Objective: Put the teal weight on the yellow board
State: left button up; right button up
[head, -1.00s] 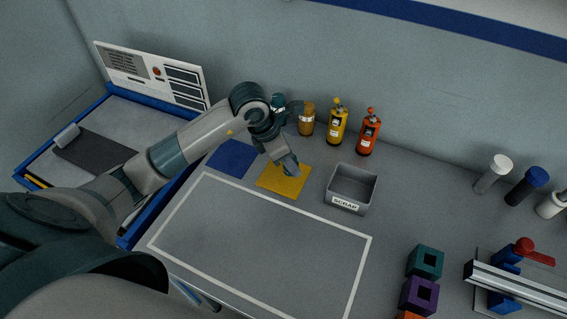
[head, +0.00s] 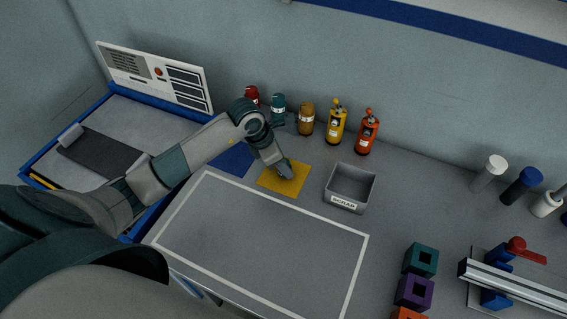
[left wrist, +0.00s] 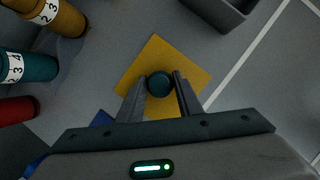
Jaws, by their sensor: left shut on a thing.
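My left gripper (head: 285,172) is low over the yellow board (head: 272,187), a flat square on the bench. In the left wrist view the gripper (left wrist: 160,92) points down, shut on the teal weight (left wrist: 159,82), a small round thing whose top shows between the fingers. In that view the weight appears over the middle of the yellow board (left wrist: 158,50); I cannot tell whether it touches the board. In the head view my gripper mostly hides the weight. My right gripper is not in view.
A blue board (head: 232,160) lies left of the yellow one. The grey scrap bin (head: 351,188) stands to the right. Red (head: 252,95), teal (head: 278,106) and amber (head: 306,117) containers and two dispensers stand behind. A white-outlined area (head: 265,245) in front is clear.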

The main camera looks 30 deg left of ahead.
pick_arm(q)
jog(key=shift+f, duration=0.25)
jog(key=shift+f, duration=0.15)
jog(key=o, duration=0.9)
jog(key=shift+f, duration=0.1)
jog(key=o, duration=0.4)
jog(key=shift+r, duration=0.2)
